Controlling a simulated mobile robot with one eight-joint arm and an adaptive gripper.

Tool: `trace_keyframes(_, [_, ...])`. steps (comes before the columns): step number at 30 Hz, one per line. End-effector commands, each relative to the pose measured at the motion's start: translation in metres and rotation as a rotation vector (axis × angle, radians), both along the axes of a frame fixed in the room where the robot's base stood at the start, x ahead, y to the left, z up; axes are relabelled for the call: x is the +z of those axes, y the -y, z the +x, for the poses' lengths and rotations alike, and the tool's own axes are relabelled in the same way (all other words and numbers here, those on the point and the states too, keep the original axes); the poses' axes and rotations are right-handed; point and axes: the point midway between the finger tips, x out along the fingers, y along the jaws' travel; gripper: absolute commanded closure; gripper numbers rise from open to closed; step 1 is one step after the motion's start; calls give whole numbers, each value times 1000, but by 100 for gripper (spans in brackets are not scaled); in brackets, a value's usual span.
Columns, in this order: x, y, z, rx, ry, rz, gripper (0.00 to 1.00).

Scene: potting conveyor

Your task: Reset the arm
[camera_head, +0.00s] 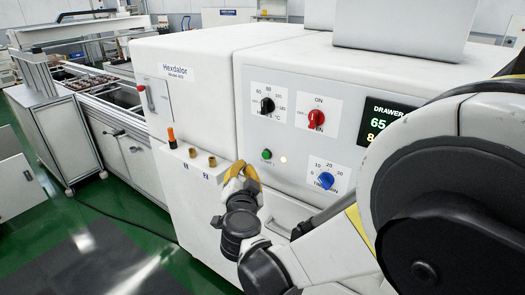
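My gripper (244,170), with yellow-brown fingers, is in the middle of the view at the end of my arm. It is in front of the white machine (200,110), near the corner between its left part and its control panel (300,130). The fingers point up and away from me. They are small and seen from behind, so I cannot tell how far apart they are or whether they touch the machine. I see nothing clearly held between them. My arm covers the lower right of the view and hides part of the panel and display.
The panel has a black knob (267,105), a red knob (316,119), a blue knob (326,180) and a green button (266,154). An orange-topped peg (171,138) stands on the machine's ledge. A conveyor line (115,95) is at the left. Green floor (130,235) is open at lower left.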

Motion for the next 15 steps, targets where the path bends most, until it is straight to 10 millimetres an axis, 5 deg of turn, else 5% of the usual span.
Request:
trace_keyframes(8, [14,3,0,19,28,-9,100])
trace_keyframes(15, [106,13,-24,253,166,-131,100])
